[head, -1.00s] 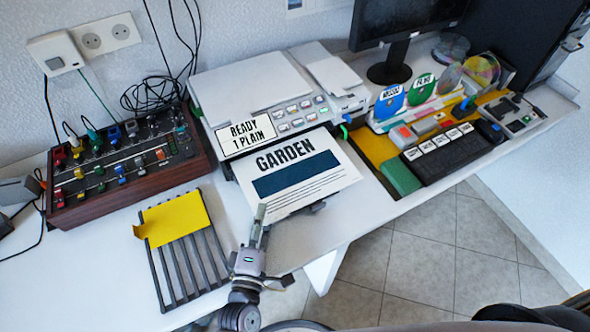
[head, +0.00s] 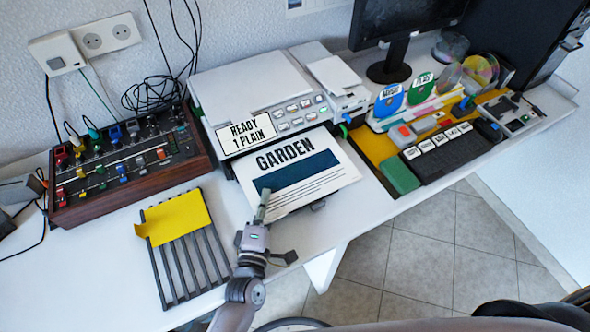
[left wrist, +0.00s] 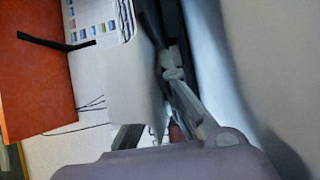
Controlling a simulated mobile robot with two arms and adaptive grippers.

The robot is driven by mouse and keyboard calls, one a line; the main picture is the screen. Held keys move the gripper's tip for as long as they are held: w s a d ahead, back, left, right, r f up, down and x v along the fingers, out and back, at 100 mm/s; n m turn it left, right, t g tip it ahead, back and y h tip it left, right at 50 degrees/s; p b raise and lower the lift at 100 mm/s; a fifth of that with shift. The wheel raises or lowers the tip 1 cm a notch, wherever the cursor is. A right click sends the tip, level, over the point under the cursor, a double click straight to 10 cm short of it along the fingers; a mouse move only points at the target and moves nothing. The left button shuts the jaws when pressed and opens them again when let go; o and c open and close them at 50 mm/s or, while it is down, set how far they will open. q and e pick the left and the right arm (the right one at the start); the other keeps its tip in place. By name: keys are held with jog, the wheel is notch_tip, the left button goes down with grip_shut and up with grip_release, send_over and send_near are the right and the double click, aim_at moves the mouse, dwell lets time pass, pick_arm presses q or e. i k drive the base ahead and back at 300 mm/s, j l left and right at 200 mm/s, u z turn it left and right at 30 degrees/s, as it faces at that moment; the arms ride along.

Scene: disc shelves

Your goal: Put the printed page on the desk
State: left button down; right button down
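The printed page (head: 300,165), white with the word GARDEN and a dark blue block, lies in the front tray of the printer (head: 245,85). Its front part sticks out over the white desk (head: 225,205). My left gripper (head: 277,228) is open at the page's front edge, its fingers spread apart. One finger overlaps the page's lower left corner in the head view; whether it touches cannot be told. In the left wrist view a pale sheet, seemingly the page (left wrist: 135,85), shows beside a finger. My right gripper is not in view.
A slatted black rack (head: 188,262) with a yellow piece (head: 175,218) lies left of my left gripper. A wood-sided mixer (head: 125,185) stands behind it. A keyboard (head: 450,155) and disc holders are to the right. Bare desk shows between rack and printer.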

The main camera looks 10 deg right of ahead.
aim_at(53, 306)
jog(key=k+j, duration=0.2)
jog(key=k, duration=0.15)
jog(key=k+j, duration=0.15)
jog(key=k, duration=0.25)
jog(key=k+j, duration=0.2)
jog(key=k, duration=0.15)
